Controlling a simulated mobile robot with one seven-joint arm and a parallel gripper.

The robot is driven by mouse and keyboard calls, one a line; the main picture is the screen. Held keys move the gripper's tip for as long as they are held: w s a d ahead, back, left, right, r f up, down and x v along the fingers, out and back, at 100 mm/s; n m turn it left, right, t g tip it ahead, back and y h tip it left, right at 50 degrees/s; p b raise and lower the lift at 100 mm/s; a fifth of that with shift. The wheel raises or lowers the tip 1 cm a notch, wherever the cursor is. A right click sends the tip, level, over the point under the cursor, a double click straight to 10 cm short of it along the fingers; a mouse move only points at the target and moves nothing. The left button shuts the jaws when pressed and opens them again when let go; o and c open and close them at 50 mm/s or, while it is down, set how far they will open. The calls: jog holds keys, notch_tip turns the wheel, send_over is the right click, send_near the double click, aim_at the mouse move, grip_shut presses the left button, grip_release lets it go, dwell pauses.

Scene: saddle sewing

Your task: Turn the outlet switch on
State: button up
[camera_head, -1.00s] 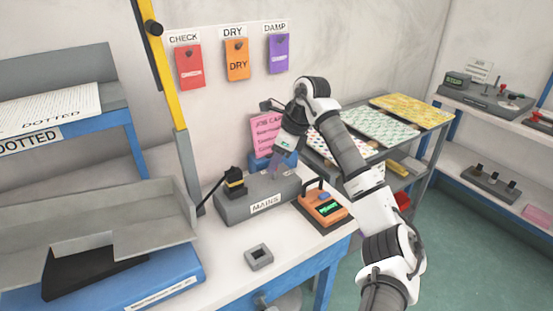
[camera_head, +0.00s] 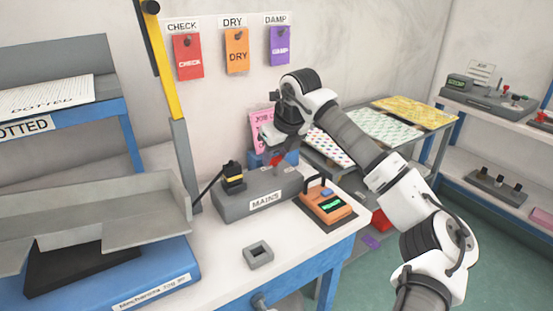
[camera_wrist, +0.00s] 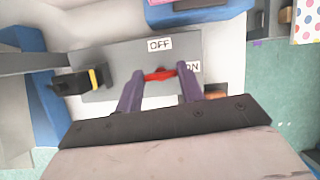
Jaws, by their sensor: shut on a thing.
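The grey outlet box labelled MAINS (camera_head: 232,208) sits on the white bench; it also fills the middle of the wrist view (camera_wrist: 120,58). Its red switch (camera_wrist: 158,75) lies between the OFF label (camera_wrist: 160,45) and the partly covered ON label (camera_wrist: 194,67). My gripper (camera_wrist: 160,84) reaches down over the box with one purple finger on each side of the red switch, shut on it. In the head view my gripper (camera_head: 279,162) is at the box's right half. The switch's exact setting is hard to tell, as the fingers partly hide it.
A black plug with a yellow band (camera_head: 233,180) stands on the box's left end. An orange meter (camera_head: 326,204) is close on the right, and a small grey block (camera_head: 258,254) lies in front. A pink job card (camera_head: 258,128) stands behind. The bench front is mostly clear.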

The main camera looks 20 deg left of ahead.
jog(key=shift+m, duration=0.6)
jog(key=o, duration=1)
jog(key=b+v, duration=0.2)
jog(key=v, duration=1.2)
jog(key=shift+s+a, duration=0.15)
jog(key=shift+a, duration=0.05)
